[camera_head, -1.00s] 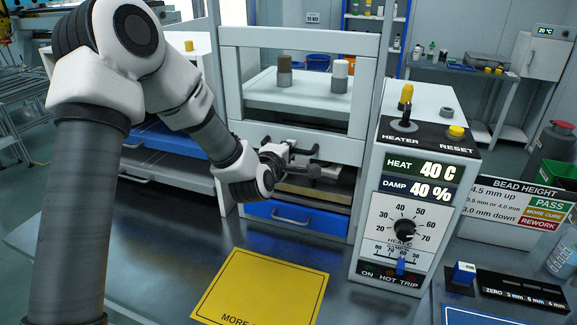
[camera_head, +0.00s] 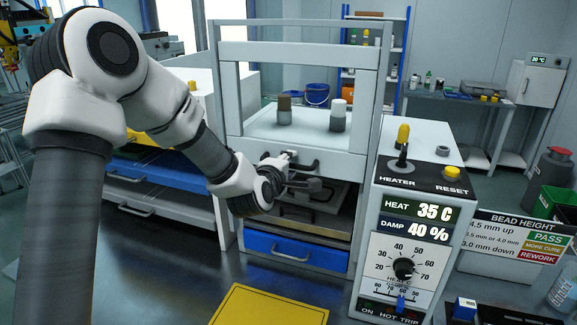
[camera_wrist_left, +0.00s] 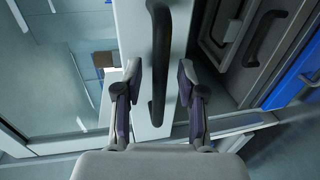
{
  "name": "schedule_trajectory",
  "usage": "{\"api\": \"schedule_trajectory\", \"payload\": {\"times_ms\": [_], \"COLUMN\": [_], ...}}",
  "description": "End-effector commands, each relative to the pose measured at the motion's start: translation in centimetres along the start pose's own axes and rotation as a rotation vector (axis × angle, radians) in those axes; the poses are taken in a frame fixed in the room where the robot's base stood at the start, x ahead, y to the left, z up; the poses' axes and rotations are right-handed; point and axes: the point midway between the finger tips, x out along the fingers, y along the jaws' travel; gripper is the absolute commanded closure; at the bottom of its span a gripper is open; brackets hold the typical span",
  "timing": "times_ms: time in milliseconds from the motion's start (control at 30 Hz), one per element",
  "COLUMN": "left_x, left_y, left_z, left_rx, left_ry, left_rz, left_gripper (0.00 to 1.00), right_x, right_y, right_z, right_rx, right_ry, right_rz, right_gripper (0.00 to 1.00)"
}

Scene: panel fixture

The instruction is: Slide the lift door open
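The lift door (camera_head: 240,137) is a white frame around a clear window. It stands partly raised, with a dark gap under its bottom rail. Its dark bar handle (camera_head: 304,166) is on that rail and also shows in the left wrist view (camera_wrist_left: 159,70). My left gripper (camera_head: 301,173) is at the handle. In the left wrist view, its two fingers (camera_wrist_left: 158,84) stand one on each side of the bar, with a small gap visible on both sides. The gripper is open around the handle. My right gripper is not in view.
Under the door are a tray with its own handle (camera_wrist_left: 264,36) and a blue drawer (camera_head: 280,250). A heater control box (camera_head: 411,240) reading 35 C stands close on the right. A yellow mat (camera_head: 265,306) lies on the dark bench in front.

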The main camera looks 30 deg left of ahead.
Motion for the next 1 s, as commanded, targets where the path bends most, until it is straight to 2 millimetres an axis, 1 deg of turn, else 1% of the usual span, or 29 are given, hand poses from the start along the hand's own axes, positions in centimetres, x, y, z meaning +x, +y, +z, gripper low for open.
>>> {"api": "schedule_trajectory", "payload": {"times_ms": [167,267,367,600,700,833,1000], "left_x": [-0.1,-0.7,-2.3,-8.5,-10.4,-11.8,-11.9], "left_y": [0.0,0.0,0.0,0.0,0.0,-0.1,-0.1], "left_z": [0.0,0.0,0.0,0.0,0.0,0.0,0.0], "left_rx": [0.000,-0.001,-0.002,-0.002,-0.002,0.000,0.000], "left_ry": [0.000,-0.001,-0.001,-0.002,-0.002,0.000,0.000], "left_rz": [-0.001,-0.001,-0.002,-0.001,0.000,-0.001,-0.002], "left_gripper": [0.61,0.61,0.61,0.61,0.61,0.61,0.61], "right_x": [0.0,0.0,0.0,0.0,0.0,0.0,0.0], "right_y": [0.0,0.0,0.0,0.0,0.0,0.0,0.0], "right_z": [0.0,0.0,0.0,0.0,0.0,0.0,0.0], "right_rx": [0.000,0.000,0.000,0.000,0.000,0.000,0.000], "right_ry": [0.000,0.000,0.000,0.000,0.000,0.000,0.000], "right_rz": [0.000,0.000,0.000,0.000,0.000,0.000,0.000], "right_gripper": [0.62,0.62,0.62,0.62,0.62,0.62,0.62]}}
